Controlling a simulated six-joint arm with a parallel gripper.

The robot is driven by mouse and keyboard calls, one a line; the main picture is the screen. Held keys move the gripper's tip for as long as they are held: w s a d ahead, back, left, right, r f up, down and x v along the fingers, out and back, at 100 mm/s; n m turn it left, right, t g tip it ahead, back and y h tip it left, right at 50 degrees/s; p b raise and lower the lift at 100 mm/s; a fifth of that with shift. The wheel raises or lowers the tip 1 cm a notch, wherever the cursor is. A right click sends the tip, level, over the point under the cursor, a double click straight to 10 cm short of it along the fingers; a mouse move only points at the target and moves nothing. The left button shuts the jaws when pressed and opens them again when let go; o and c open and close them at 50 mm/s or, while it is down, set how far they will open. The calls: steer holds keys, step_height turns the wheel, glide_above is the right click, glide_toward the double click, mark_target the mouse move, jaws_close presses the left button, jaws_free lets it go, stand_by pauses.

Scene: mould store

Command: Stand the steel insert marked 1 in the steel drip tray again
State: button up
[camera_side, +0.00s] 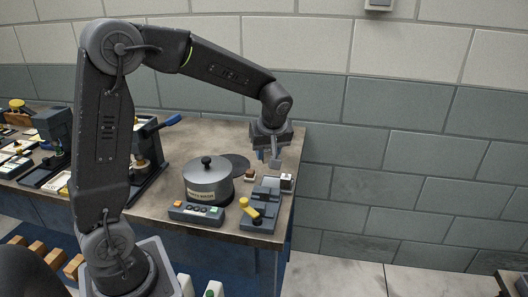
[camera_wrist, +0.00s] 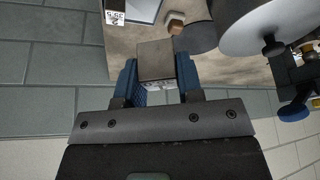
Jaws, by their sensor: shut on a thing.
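My gripper (camera_side: 268,155) is raised above the right end of the workbench. In the wrist view its two blue fingers (camera_wrist: 157,78) are shut on a grey steel insert (camera_wrist: 156,58), one on each side. A printed label shows partly on the insert's near edge, but I cannot read its number. The held insert (camera_side: 276,158) hangs clear of the bench. A light grey tray-like panel with a dark rim (camera_wrist: 144,10) shows at the top of the wrist view; I cannot tell for sure that it is the drip tray. Beside it is a block with a white label marked 2 (camera_wrist: 115,12).
A round lidded pot (camera_side: 207,182) stands left of my gripper, with a dark disc (camera_side: 236,163) behind it. A small brown block (camera_side: 250,175) lies nearby. A button box (camera_side: 196,212) and a yellow-handled device (camera_side: 257,217) occupy the front. The bench's right edge is close.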

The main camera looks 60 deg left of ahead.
steer(key=w+a+f+n+g, duration=0.1)
steer(key=a+f+n, duration=0.1)
steer(key=n, duration=0.2)
steer(key=w+a+f+n+g, duration=0.2)
steer(key=f+n, duration=0.1)
steer(key=n, duration=0.1)
steer(key=w+a+f+n+g+h, duration=0.1)
steer(key=a+f+n, duration=0.1)
steer(key=n, duration=0.2)
steer(key=shift+w+a+f+g, duration=0.15)
steer(key=shift+w+a+g, duration=0.15)
steer(key=shift+w+a, duration=0.1)
glide_above(263, 183)
steer(key=w+d, duration=0.1)
steer(key=shift+w+f, duration=0.1)
steer(key=shift+f, duration=2.15)
steer(key=shift+f, duration=0.95)
steer(key=o, duration=1)
steer(key=shift+c, duration=0.2)
steer(key=shift+r, duration=0.1)
steer(key=shift+r, duration=2.15)
